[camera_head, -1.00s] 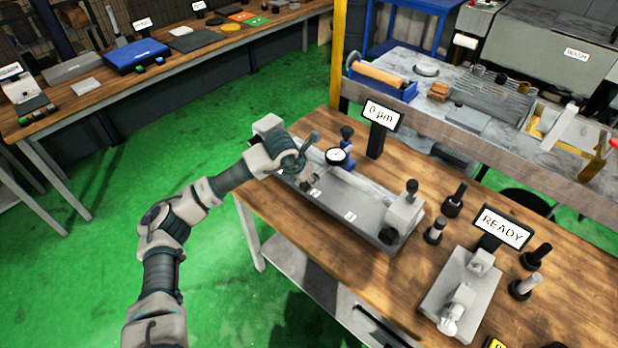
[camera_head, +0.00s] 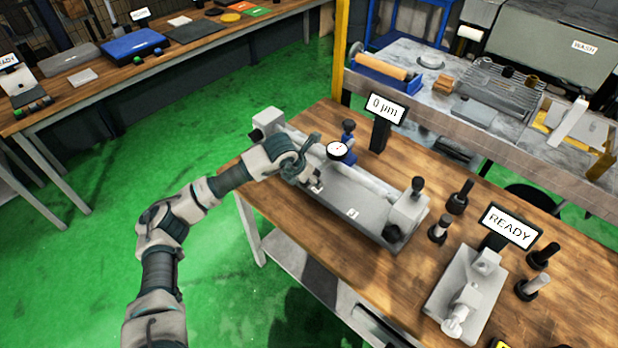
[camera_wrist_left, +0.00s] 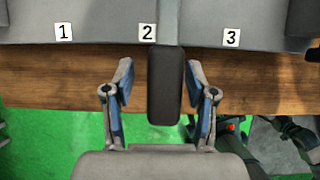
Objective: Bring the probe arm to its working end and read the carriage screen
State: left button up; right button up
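The measuring bench (camera_head: 375,225) is a long grey bed on the wooden table, with a block at each end. A round dial (camera_head: 337,151) on a blue stand sits behind the bed's middle. The carriage screen (camera_head: 386,108) on a black post reads "0 µm". My left gripper (camera_head: 314,178) is at the bed's front edge. In the left wrist view my left gripper (camera_wrist_left: 160,95) is open, its fingers either side of a dark upright handle (camera_wrist_left: 165,85) with gaps. The handle lines up with label 2 (camera_wrist_left: 147,31), between labels 1 and 3. My right gripper is out of view.
A second fixture (camera_head: 465,290) with a "READY" screen (camera_head: 507,228) stands at right, with several dark and grey cylindrical parts around it. A grey bench (camera_head: 490,120) with tools lies behind. Green floor (camera_head: 100,250) is clear at left.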

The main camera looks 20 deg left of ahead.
pick_arm(q)
jog(key=shift+s+a+r, duration=0.15)
jog(key=shift+s+r, duration=0.05)
jog(key=shift+r, duration=0.15)
jog(key=v, duration=1.1)
jog(key=shift+r, duration=0.1)
dwell(0.5)
